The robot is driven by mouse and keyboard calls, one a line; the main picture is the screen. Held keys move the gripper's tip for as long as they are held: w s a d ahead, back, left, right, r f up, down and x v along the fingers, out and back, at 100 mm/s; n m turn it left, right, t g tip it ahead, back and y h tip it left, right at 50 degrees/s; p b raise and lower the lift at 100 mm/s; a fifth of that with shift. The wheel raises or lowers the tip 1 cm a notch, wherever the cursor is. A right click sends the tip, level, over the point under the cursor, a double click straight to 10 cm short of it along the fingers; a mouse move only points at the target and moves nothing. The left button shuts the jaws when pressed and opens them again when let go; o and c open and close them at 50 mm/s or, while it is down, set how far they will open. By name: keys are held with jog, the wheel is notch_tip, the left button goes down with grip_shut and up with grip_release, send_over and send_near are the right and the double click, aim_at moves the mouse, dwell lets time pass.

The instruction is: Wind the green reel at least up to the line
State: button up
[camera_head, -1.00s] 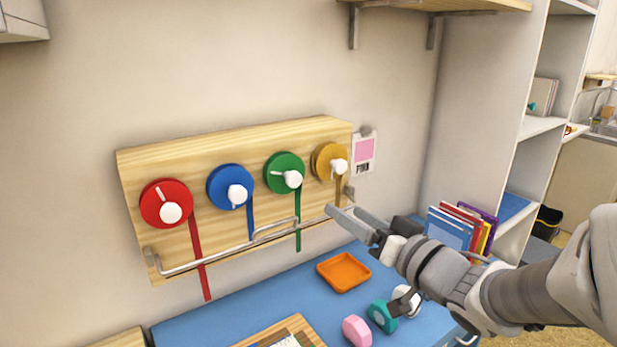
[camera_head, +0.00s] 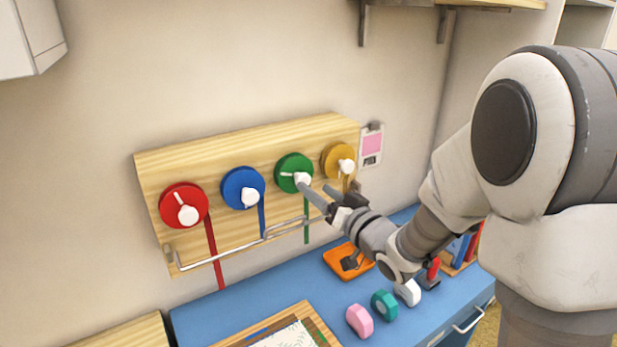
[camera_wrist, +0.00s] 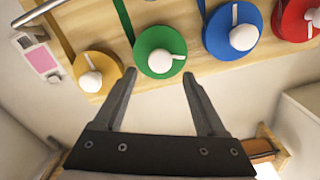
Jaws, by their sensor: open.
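The green reel (camera_head: 289,163) is a disc on a wooden board (camera_head: 224,150) on the wall, with a white knob (camera_head: 302,179) low on its right side in the head view. A green strap (camera_head: 306,232) hangs below it. In the wrist view the green reel (camera_wrist: 158,37) is ahead between my fingers, its knob (camera_wrist: 160,62) near the level of the fingertips. My gripper (camera_wrist: 159,74) is open and empty, with a finger on either side of the knob. In the head view my gripper (camera_head: 315,188) is close to the knob. I cannot make out the line.
Red (camera_head: 168,193), blue (camera_head: 232,178) and yellow (camera_head: 333,153) reels flank the green one. A metal rail (camera_head: 215,259) runs along the board below. An orange tray (camera_head: 334,262) and pink (camera_head: 359,320) and teal (camera_head: 384,304) objects are on the blue worktop (camera_head: 250,290).

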aim_at(305, 180)
jog(key=x, duration=0.4)
jog(key=shift+w+a, duration=0.25)
jog(key=shift+w, duration=0.1)
grip_shut()
